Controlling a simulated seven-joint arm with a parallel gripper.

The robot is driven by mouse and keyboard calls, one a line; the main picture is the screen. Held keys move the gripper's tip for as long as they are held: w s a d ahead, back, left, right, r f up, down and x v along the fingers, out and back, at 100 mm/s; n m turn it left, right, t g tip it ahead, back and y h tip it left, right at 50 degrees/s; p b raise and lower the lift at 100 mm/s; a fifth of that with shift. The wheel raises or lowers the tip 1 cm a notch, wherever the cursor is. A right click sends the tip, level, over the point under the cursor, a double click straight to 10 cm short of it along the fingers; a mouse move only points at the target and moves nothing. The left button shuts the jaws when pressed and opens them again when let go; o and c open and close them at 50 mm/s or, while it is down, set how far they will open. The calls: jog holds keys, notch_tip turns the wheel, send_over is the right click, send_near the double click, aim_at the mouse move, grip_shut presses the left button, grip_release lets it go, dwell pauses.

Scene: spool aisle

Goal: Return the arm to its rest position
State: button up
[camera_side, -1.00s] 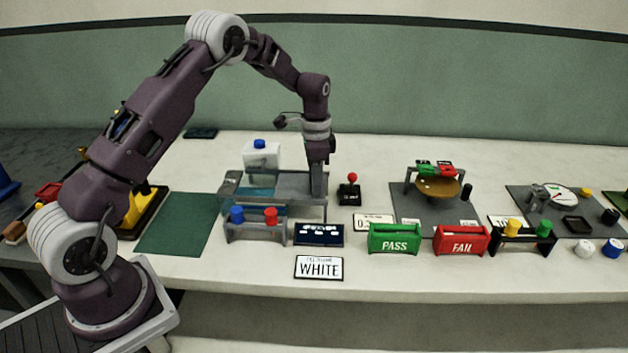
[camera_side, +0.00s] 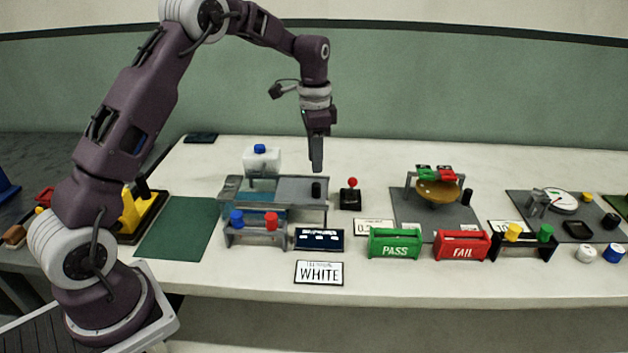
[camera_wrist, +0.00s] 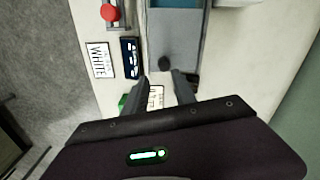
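My gripper (camera_side: 316,165) hangs in the air, pointing down, above the right part of the grey fixture (camera_side: 302,190). In the wrist view, the two fingers of my gripper (camera_wrist: 162,88) stand apart with nothing between them, so it is open and empty. No contact between gripper and cylinder is visible.
A joystick with a red ball (camera_side: 351,192) stands right of the fixture. A rack with blue and red pegs (camera_side: 256,232) is in front. The PASS box (camera_side: 394,242) and FAIL box (camera_side: 460,246) stand further right. The air around my gripper is clear.

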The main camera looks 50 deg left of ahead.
jog(key=s+d+r+n+t, duration=0.1)
jog(key=s+d+r, duration=0.3)
jog(key=s+r, duration=0.3)
jog(key=s+d+r+n+t, duration=0.2)
jog(key=s+d+r, duration=0.2)
jog(key=s+r, duration=0.3)
jog(key=s+d+n+t, duration=0.1)
jog(key=s+d, duration=0.1)
jog(key=s, duration=0.7)
jog(key=s+d+n+t, duration=0.1)
jog(key=s+d+n, duration=0.1)
jog(key=s, duration=0.8)
jog(key=shift+s+d+f, duration=0.15)
jog(key=shift+d+f, duration=0.1)
